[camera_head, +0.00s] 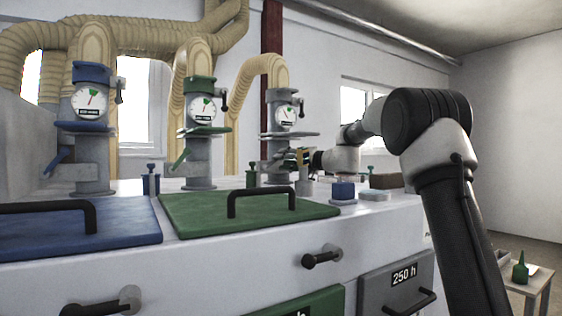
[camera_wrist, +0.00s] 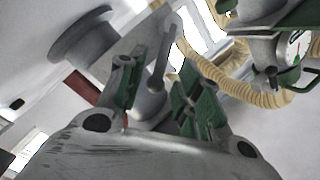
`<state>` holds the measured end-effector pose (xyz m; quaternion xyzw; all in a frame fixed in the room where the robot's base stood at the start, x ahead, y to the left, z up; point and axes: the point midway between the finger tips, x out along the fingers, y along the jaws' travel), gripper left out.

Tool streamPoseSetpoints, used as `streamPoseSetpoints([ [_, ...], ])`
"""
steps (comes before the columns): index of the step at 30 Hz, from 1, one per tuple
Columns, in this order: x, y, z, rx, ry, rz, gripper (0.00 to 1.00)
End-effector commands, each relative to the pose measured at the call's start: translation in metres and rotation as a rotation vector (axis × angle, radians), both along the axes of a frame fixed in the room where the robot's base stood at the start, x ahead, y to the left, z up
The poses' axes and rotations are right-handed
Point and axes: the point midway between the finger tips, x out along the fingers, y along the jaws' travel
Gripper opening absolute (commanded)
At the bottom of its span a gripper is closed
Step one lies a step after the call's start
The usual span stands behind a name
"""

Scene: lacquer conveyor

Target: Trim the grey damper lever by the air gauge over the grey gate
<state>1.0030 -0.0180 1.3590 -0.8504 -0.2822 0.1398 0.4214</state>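The grey station's air gauge (camera_head: 286,113) is a white dial on the rightmost pipe in the head view. A dark damper lever (camera_head: 301,110) stands just right of it. My gripper (camera_head: 303,157) is lower, at the right side of the grey gate (camera_head: 276,165), and hides part of it. In the wrist view my gripper (camera_wrist: 158,98) has its two green-padded fingers apart. A grey bar with a rounded end (camera_wrist: 158,72) shows beyond and between them; contact is not visible. I cannot tell which lever this bar is.
A blue gauge station (camera_head: 90,105) and a green one (camera_head: 202,110) stand to the left. Blue (camera_head: 60,232) and green (camera_head: 190,222) lids with black handles lie in front.

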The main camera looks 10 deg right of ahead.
Motion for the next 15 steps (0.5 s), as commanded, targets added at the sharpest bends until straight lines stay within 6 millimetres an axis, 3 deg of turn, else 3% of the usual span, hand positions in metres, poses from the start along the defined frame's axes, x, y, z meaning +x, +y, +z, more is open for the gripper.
streamPoseSetpoints([
  [6, 0.017, 0.013, 0.000, -0.001, 0.000, 0.001, 0.35],
  [14, 0.019, 0.014, 0.000, -0.001, 0.000, 0.001, 0.35],
  [15, 0.019, 0.014, 0.000, 0.000, 0.000, 0.001, 0.31],
])
